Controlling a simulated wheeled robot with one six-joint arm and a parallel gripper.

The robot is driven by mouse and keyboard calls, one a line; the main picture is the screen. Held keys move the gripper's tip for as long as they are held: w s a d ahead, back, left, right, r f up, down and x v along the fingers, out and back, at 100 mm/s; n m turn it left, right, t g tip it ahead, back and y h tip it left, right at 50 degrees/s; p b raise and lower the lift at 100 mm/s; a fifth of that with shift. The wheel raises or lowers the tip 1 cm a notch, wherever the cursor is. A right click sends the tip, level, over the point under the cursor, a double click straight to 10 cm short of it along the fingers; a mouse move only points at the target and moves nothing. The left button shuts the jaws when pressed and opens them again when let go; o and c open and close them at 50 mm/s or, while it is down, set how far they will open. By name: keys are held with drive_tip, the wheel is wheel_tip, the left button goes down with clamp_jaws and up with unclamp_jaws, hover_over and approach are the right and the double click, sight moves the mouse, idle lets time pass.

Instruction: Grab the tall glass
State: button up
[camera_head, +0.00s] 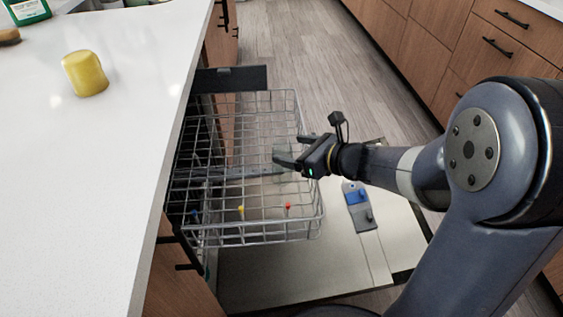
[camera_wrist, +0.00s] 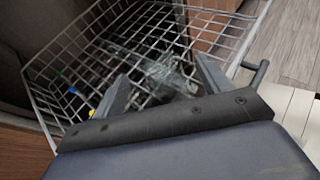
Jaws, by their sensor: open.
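The tall glass (camera_head: 284,157) is clear and faint, and stands or leans inside the dishwasher rack (camera_head: 246,239). In the wrist view the glass (camera_wrist: 163,72) shows beyond and between my fingers, near the right finger; its exact tilt is hard to tell. My gripper (camera_head: 290,152) is over the right side of the rack with its fingers apart, close to the glass. In the wrist view my gripper (camera_wrist: 160,85) is open and nothing is clearly held. The lower part of the glass is hard to make out through the wires.
The pulled-out rack's wire walls surround the glass. The open dishwasher door (camera_head: 290,275) lies below, with a blue-grey dispenser (camera_head: 358,205).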

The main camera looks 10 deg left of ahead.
sight(287, 148)
drive_tip(key=b+x, duration=0.1)
drive_tip(key=x, duration=0.3)
drive_tip(key=shift+w+a+f, duration=0.1)
drive_tip(key=shift+a+f, duration=0.05)
drive_tip(key=shift+c, duration=0.2)
drive_tip(key=c, duration=1.4)
